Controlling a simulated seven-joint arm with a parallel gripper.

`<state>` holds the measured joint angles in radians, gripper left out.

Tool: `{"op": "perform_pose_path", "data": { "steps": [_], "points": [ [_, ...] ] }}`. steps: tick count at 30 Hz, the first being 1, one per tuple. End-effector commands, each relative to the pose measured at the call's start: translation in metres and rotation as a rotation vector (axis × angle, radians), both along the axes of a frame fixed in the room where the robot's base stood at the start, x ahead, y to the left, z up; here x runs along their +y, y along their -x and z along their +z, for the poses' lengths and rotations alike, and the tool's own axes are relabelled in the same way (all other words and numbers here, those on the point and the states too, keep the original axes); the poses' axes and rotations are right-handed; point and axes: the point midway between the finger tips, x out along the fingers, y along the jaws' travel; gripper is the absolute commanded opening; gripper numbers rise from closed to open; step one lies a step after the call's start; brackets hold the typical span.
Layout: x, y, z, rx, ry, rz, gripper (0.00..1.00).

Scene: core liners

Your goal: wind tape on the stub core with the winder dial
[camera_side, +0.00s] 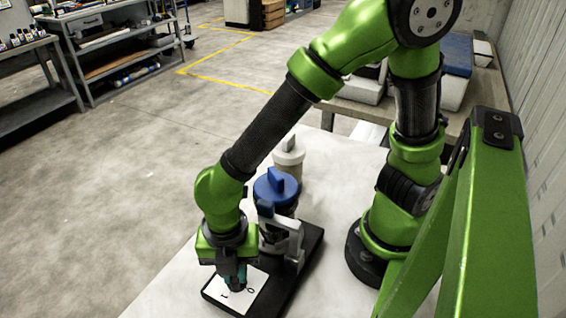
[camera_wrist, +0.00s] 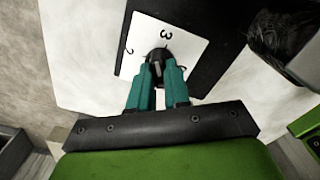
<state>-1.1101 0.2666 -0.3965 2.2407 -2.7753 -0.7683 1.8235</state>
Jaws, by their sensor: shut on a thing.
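The winder dial is a dark knob (camera_wrist: 158,57) in the middle of a white numbered plate (camera_wrist: 185,37). My gripper (camera_wrist: 158,73), with teal fingers, is shut on the knob in the wrist view. In the side view my gripper (camera_side: 236,283) points down over the white plate (camera_side: 258,287), and its fingers hide most of the knob. The plate lies on the front end of a black base (camera_side: 312,240). A grey bracket (camera_side: 297,245) stands on the base behind my gripper. I cannot make out the stub core or the tape for certain.
A blue-capped container (camera_side: 276,186) stands behind the bracket, and a pale-capped one (camera_side: 289,155) stands farther back. The pale table top (camera_side: 180,290) is clear left of the base. A dark, shiny rounded thing (camera_wrist: 270,35) shows at upper right in the wrist view.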

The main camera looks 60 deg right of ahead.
Motion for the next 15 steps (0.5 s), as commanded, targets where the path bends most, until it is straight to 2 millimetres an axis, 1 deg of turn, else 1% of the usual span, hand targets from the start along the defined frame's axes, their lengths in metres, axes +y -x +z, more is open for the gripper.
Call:
{"op": "perform_pose_path", "data": {
  "steps": [6,15],
  "points": [
    [0.0002,-0.0005,0.0009,-0.001,-0.002,-0.086,0.00],
    [0.0001,-0.0006,0.0009,-0.001,-0.002,-0.126,0.00]
  ]
}}
